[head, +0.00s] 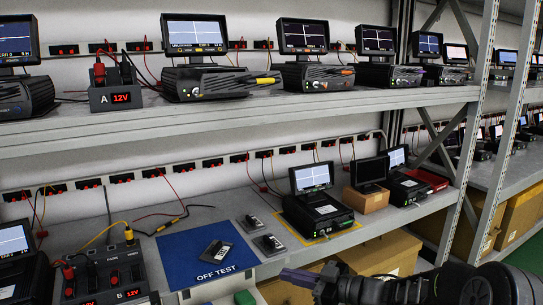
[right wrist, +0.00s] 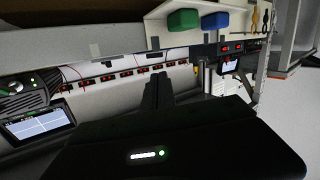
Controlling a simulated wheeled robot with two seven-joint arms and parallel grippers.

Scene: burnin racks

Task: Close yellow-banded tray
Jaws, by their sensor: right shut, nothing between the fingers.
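I cannot tell for sure which thing is the yellow-banded tray. In the head view a black unit with a screen (head: 318,214) sits on the lower shelf, with a yellow strip (head: 343,231) along its base. A finned black unit (head: 210,83) on the upper shelf has a yellow-ended piece (head: 266,80) at its right. My right gripper (head: 297,276) is shut and empty, low in front of the lower shelf, apart from both units. Its dark fingers also show in the right wrist view (right wrist: 158,90). My left gripper is out of view.
On the lower shelf lie a blue OFF TEST mat (head: 190,255), small dark devices and a box marked B (head: 105,280). Cardboard boxes (head: 385,255) stand below. A rack upright (head: 478,110) rises at right. Green (right wrist: 184,21) and blue (right wrist: 215,21) bins show in the wrist view.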

